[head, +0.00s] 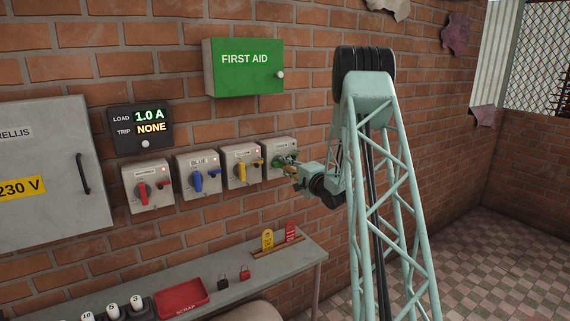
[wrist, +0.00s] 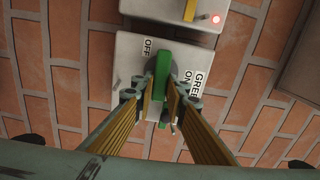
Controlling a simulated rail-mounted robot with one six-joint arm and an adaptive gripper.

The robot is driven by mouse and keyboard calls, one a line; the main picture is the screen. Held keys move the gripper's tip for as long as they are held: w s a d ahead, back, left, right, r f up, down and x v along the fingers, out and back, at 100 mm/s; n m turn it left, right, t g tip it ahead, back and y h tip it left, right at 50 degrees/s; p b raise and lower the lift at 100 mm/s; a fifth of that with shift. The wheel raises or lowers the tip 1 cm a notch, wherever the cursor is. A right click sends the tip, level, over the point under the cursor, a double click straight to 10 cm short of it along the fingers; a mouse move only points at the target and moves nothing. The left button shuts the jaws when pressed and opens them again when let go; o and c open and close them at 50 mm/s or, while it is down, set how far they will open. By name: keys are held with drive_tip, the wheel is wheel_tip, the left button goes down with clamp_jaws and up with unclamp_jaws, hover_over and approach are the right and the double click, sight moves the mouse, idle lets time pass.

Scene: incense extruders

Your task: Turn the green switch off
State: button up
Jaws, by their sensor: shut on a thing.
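The green switch is a grey box (head: 278,147) at the right end of a row of wall switches. Its green handle (wrist: 163,70) runs up and down the wrist view, between the printed OFF on the left and ON on the right. Which label it points to is hard to tell. My gripper (wrist: 162,92) has one finger on each side of the handle and is shut on it. In the head view my gripper (head: 291,168) reaches the front of this box from the right and partly covers the handle.
Red (head: 146,186), blue (head: 198,174) and yellow (head: 242,166) switches are close on the left. A display (head: 140,128) reads load 1.0 A, trip NONE. A first aid box (head: 244,68) hangs above. A shelf (head: 225,262) with padlocks, tags and a red tray is below.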

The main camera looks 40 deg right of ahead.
drive_tip(key=shift+m, duration=0.4)
drive_tip(key=o, duration=0.8)
drive_tip(key=shift+o, duration=0.2)
drive_tip(key=shift+s, duration=0.15)
drive_tip(key=s+a, duration=0.1)
drive_tip(key=s, duration=1)
drive_tip(key=shift+s+a, duration=0.3)
drive_tip(key=shift+a, duration=0.1)
